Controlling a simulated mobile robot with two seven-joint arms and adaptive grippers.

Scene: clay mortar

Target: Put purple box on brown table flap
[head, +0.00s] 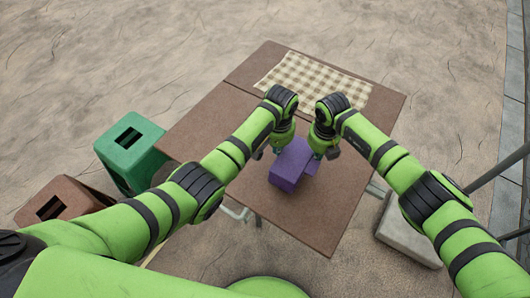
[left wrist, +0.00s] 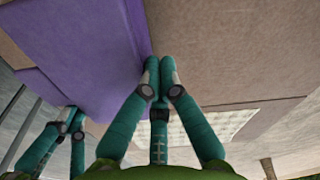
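The purple box (head: 287,170) is over the near panel of the brown table (head: 310,220), between my two grippers; whether it rests on the panel or is just above it is unclear. A seam separates this panel from the far one. My left gripper (head: 275,149) is at the box's left; in the left wrist view its teal fingertips (left wrist: 159,65) are together beside the box's edge (left wrist: 85,45), and contact is unclear. My right gripper (head: 322,156) is at the box's right, partly covering it; its fingertips also look together in the left wrist view (left wrist: 71,115).
A checkered cloth (head: 315,80) covers part of the table's far side. A green box (head: 130,150) with a slot and a brown slotted box (head: 65,200) stand left of the table. A pale block (head: 405,235) lies at the right. The table's near corner is bare.

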